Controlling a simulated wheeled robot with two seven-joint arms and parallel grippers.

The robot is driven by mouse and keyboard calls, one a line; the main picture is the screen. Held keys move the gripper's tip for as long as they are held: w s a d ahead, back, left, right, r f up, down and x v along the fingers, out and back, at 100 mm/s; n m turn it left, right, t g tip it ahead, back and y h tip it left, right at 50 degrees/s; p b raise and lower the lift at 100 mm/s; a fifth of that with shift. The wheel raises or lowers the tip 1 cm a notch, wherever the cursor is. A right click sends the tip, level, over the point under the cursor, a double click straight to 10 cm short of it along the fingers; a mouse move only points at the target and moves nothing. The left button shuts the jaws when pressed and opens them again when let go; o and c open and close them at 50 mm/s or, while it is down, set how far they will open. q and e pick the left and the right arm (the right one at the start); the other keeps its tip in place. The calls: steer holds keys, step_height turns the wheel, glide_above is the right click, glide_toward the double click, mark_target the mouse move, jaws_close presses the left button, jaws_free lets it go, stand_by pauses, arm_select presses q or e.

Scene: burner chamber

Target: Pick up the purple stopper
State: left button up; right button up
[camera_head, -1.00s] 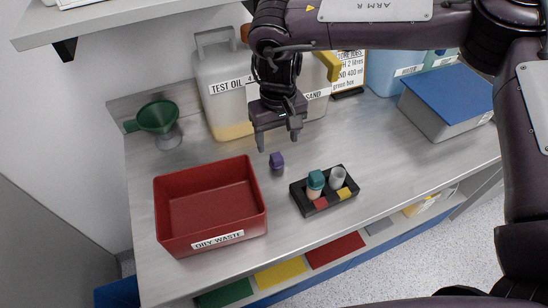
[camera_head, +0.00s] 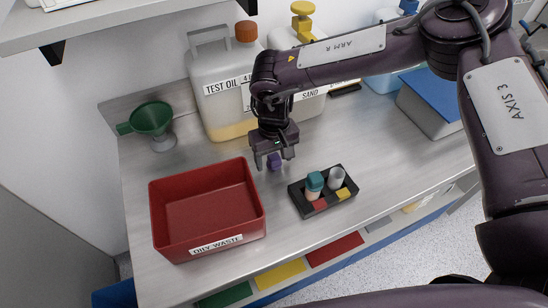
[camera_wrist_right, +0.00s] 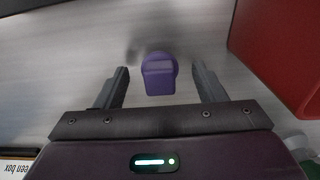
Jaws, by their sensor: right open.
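The purple stopper (camera_head: 275,161) stands on the grey bench between the red bin and the black tray. My right gripper (camera_head: 275,163) is lowered over it and points down, with its fingers on either side of the stopper. In the right wrist view the stopper (camera_wrist_right: 160,75) lies between the two open fingers of my right gripper (camera_wrist_right: 161,88), with a gap on both sides. Neither finger touches it there. My left gripper is not in view.
A red bin (camera_head: 208,248) labelled OILY WASTE stands at left. A black tray (camera_head: 329,203) holding a teal-capped vial (camera_head: 314,184) and a pale cup (camera_head: 337,178) stands at right. Behind are a green funnel (camera_head: 152,120) and the TEST OIL can (camera_head: 222,105).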

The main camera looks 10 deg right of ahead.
steer(key=c, duration=1.1)
steer(key=shift+r, duration=0.1)
steer(key=shift+r, duration=0.6)
step_height(320, 180, up, 12)
steer(key=b, duration=0.3)
step_height(320, 180, up, 7)
glide_above(274, 156)
steer(key=shift+s+f, duration=0.15)
